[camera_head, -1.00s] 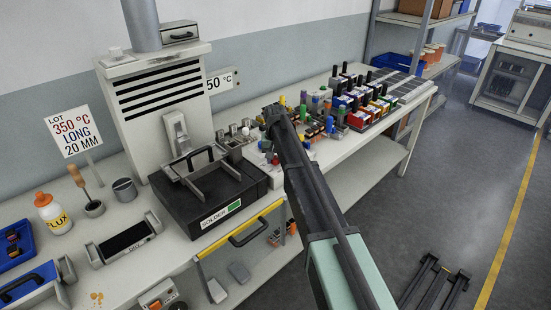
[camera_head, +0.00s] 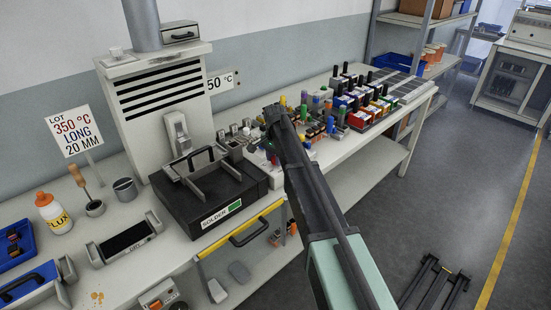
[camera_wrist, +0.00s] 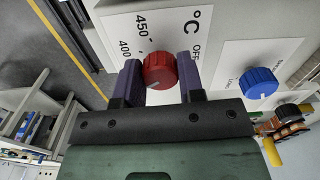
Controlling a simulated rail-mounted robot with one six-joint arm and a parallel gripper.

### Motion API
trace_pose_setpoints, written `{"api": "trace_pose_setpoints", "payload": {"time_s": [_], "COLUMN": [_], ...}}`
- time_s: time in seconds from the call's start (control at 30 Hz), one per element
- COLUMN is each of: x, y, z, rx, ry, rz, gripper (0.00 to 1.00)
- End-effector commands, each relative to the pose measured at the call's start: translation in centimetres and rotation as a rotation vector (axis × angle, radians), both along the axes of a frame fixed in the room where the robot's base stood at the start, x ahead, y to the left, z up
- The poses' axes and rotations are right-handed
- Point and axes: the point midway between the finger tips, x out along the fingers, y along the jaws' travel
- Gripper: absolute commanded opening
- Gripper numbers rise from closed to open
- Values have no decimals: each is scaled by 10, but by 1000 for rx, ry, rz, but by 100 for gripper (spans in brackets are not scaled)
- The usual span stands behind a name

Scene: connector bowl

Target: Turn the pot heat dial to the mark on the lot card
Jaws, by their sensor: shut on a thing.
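The lot card (camera_head: 74,132) stands at the left of the bench in the head view and reads "LOT 350 °C LONG 20 MM". The red heat dial (camera_wrist: 158,70) sits on a white scale plate (camera_wrist: 119,30) in the wrist view. The legible marks are "450", "400", "°C" and "OFF"; the 350 mark is not visible. In the head view my gripper (camera_head: 274,112) hides the dial.
A blue knob (camera_wrist: 258,83) on its own plate is close to the right of my gripper in the wrist view. The black solder pot (camera_head: 205,200) and grey fume hood (camera_head: 160,100) stand left of my arm. Connector racks (camera_head: 365,105) are to the right.

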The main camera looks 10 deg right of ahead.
Motion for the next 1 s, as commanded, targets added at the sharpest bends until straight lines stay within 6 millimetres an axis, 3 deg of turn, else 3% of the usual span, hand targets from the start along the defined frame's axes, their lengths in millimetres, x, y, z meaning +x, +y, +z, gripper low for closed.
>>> {"api": "trace_pose_setpoints", "payload": {"time_s": [0.53, 0.57, 0.7, 1.0], "x": [0, 0, 0, 0], "y": [0, 0, 0, 0], "z": [0, 0, 0, 2], "rx": [0, 0, 0, 0], "ry": [1, 1, 1, 0], "rz": [-29, -29, -29, -29], "gripper": [12, 39, 60, 61]}}
